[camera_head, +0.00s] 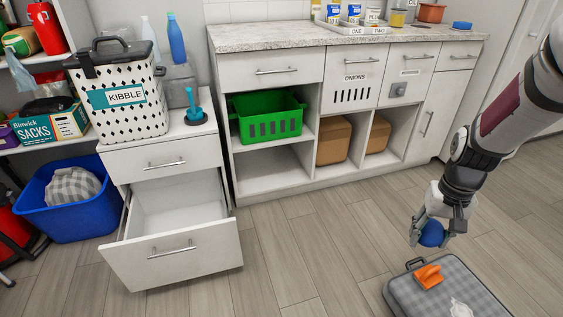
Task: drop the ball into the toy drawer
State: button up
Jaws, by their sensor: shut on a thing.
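My gripper (432,230) is at the right, shut on a blue ball (432,234). It holds the ball in the air, above and beyond the far edge of a grey pet bed or case on the floor. The only open drawer (172,255) is the lower one of the small white cabinet at the left. It is pulled well out, and the part of its inside that shows is empty. No label on it can be seen. My gripper and the ball are far to the right of this drawer.
A grey case (447,291) with an orange item (429,276) on it lies below my gripper. A kibble bin (118,105) and a blue scoop (195,107) stand on the cabinet. A blue tub (62,211) is left of the drawer. The floor (300,250) between drawer and gripper is clear.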

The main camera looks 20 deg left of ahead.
aim_at(177, 217)
jog(key=i+j+u, duration=0.15)
jog(key=u, duration=0.25)
jog(key=i+j+u, duration=0.2)
jog(key=u, duration=0.2)
jog(key=i+j+u, duration=0.2)
jog(key=u, duration=0.15)
jog(key=i+j, duration=0.3)
jog(key=i, duration=0.2)
jog(key=i+j, duration=0.25)
jog(key=i, duration=0.2)
